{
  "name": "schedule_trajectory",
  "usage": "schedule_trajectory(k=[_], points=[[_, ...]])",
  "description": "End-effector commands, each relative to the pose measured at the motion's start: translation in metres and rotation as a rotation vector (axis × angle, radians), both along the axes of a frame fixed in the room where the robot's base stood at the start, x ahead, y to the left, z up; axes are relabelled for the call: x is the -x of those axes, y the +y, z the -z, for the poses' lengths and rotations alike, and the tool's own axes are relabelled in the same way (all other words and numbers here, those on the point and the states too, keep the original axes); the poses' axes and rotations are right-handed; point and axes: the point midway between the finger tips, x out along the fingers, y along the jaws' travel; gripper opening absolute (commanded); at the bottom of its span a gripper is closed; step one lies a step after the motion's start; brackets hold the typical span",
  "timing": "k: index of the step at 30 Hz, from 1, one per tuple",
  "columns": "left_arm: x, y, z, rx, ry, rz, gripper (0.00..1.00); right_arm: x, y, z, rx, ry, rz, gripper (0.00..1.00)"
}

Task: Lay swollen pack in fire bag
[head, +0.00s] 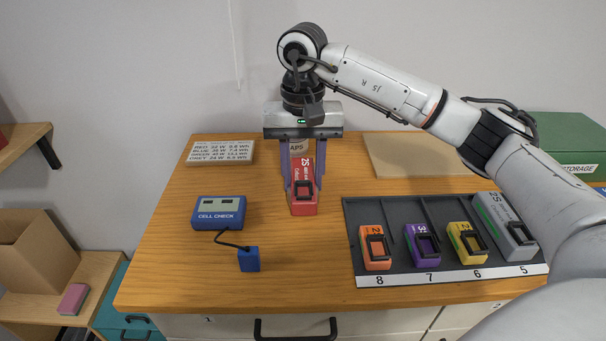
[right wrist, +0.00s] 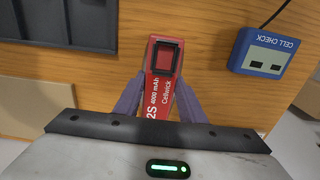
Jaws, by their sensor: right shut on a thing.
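A red battery pack (head: 304,204) marked 2S is between the fingers of my right gripper (head: 303,186), which is shut on it. The pack points down toward the wooden table, black connector end showing; I cannot tell whether it touches the table. In the right wrist view the pack (right wrist: 162,90) sits between the purple fingers (right wrist: 158,104), and no swelling is clear. My left gripper is not in view. I cannot make out a fire bag with certainty.
A dark rack (head: 402,220) at the right holds orange, purple, yellow and grey packs. A blue cell checker (head: 218,212) with a cabled block (head: 248,259) is left. A tan flat board (head: 415,155) lies behind.

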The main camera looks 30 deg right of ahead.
Motion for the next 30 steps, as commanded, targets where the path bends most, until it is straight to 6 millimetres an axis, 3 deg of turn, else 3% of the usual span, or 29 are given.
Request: schedule_trajectory(k=[5,6,9,21,26,30], points=[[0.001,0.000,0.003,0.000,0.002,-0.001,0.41,0.000,0.000,0.003,0.000,-0.001,0.000,0.00],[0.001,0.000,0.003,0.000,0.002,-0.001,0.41,0.000,0.000,0.003,0.000,0.000,0.000,0.40],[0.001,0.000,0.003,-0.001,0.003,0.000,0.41,0.000,0.000,0.002,-0.001,0.001,0.000,0.55],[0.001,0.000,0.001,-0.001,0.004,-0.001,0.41,-0.001,0.000,-0.006,-0.002,-0.002,0.000,0.55],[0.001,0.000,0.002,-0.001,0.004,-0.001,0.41,-0.001,0.000,-0.034,-0.002,-0.006,0.001,0.55],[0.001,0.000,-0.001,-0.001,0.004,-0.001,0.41,-0.001,0.000,-0.068,-0.001,-0.006,0.000,0.55]])
